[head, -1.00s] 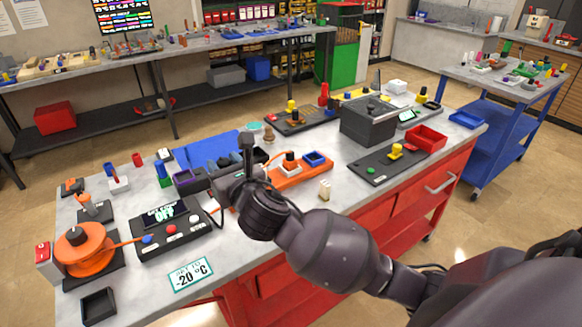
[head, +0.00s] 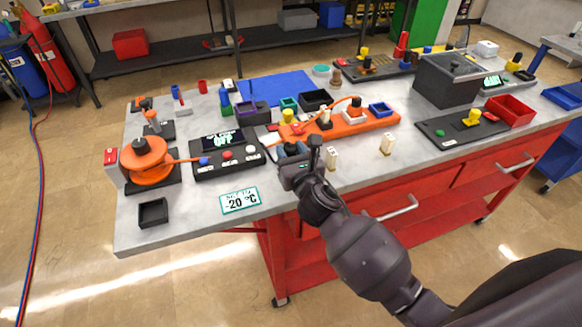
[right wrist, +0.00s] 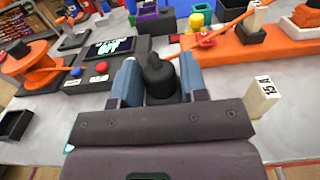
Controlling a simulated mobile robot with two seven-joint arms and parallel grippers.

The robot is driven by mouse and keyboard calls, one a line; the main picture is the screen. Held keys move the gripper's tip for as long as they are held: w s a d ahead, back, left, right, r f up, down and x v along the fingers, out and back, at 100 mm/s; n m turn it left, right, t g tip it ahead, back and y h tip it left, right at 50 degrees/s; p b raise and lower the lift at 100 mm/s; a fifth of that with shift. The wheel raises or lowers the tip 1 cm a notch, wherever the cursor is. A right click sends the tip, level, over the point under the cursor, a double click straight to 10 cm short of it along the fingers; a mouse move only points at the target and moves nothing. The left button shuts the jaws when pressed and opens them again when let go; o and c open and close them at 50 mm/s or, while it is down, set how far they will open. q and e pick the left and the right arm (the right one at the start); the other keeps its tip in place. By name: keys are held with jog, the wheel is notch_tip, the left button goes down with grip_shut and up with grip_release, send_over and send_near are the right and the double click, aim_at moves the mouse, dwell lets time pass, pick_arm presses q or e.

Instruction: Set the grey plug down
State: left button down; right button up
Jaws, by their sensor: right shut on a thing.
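The grey plug (right wrist: 160,78) is dark grey, with a knobbed top. In the right wrist view it stands upright between the two blue-grey fingers of my right gripper (right wrist: 161,80), which is shut on it. In the head view my right gripper (head: 291,150) is low at the table's front, between the control box and the orange board; the plug cannot be made out there. The plug's lower end is hidden by the gripper's body, so I cannot tell whether it touches the table. My left gripper is not in view.
The black control box (head: 228,154) is left of the gripper and the orange board (head: 345,129) is right and behind. Two cream blocks, one (head: 332,158) close to the gripper, stand at the right. Bare grey tabletop (head: 270,190) lies in front. A black tray (head: 153,213) is far left.

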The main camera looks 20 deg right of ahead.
notch_tip(320, 180, down, 4)
jog(key=shift+f+b, duration=0.25)
jog(key=shift+b, duration=0.55)
jog(key=shift+f, duration=0.15)
jog(key=o, duration=1)
jog(key=shift+c, duration=0.2)
